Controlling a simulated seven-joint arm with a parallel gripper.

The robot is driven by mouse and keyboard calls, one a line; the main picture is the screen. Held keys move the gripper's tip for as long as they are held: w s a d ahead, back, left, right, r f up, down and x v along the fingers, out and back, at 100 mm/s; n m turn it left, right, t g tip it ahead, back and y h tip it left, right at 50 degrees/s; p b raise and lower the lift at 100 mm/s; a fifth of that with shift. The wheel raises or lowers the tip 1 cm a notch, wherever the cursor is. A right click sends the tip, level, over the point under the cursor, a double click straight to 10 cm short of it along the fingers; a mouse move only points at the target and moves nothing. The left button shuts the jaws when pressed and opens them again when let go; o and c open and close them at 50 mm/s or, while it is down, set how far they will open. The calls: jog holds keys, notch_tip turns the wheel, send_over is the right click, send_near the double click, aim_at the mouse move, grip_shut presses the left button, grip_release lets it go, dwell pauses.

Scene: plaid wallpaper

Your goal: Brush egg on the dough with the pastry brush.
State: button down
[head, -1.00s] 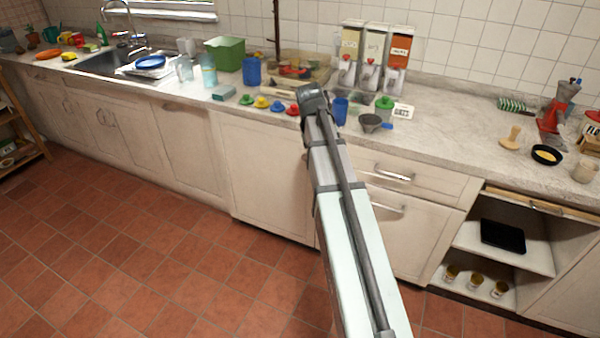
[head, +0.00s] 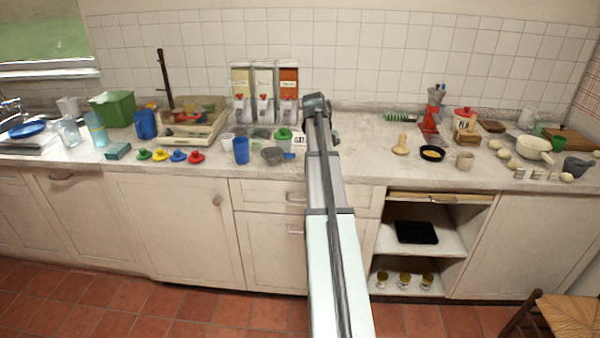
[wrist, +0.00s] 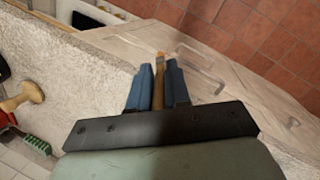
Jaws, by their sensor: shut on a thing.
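My gripper (wrist: 157,84) has its blue fingers shut on a slim wooden handle (wrist: 158,95), which looks like the pastry brush; its bristles are not clear. In the head view my arm reaches over the counter and hides the gripper. A black bowl (head: 432,153) with yellow contents, probably the egg, stands on the counter right of my arm. Several pale round pieces (head: 515,164) lie farther right around a cream pan; they may be the dough, but I cannot tell for sure.
A wooden pestle-like tool (head: 401,146), a small beige cup (head: 465,160) and a red coffee grinder (head: 430,118) stand near the bowl. The cream pan (head: 534,148) is at the right. Dispensers (head: 264,95) stand left of my arm. Counter between my arm and the wooden tool is mostly clear.

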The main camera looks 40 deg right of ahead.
jog(key=s+d+r+n, duration=0.1)
jog(key=s+d+r, duration=0.3)
jog(key=d, duration=1.1)
jog(key=s+d+r, duration=0.1)
jog(key=s+d, duration=0.4)
jog(key=d, duration=1)
jog(key=s+d+r+n, duration=0.1)
jog(key=s+d+r, duration=0.3)
jog(key=d, duration=1.1)
jog(key=shift+w+a+x, duration=0.1)
jog(key=shift+a+x, duration=0.1)
jog(key=shift+x, duration=0.95)
jog(key=shift+w+a+x, duration=0.1)
jog(key=shift+a+x, duration=0.1)
jog(key=shift+x, duration=0.95)
jog(key=shift+w+a+x, duration=0.1)
jog(key=shift+a+x, duration=0.15)
jog(key=shift+x, duration=0.9)
jog(key=shift+f, duration=0.75)
jog(key=shift+d, duration=0.15)
jog(key=shift+d, duration=0.55)
jog(key=shift+a, duration=0.2)
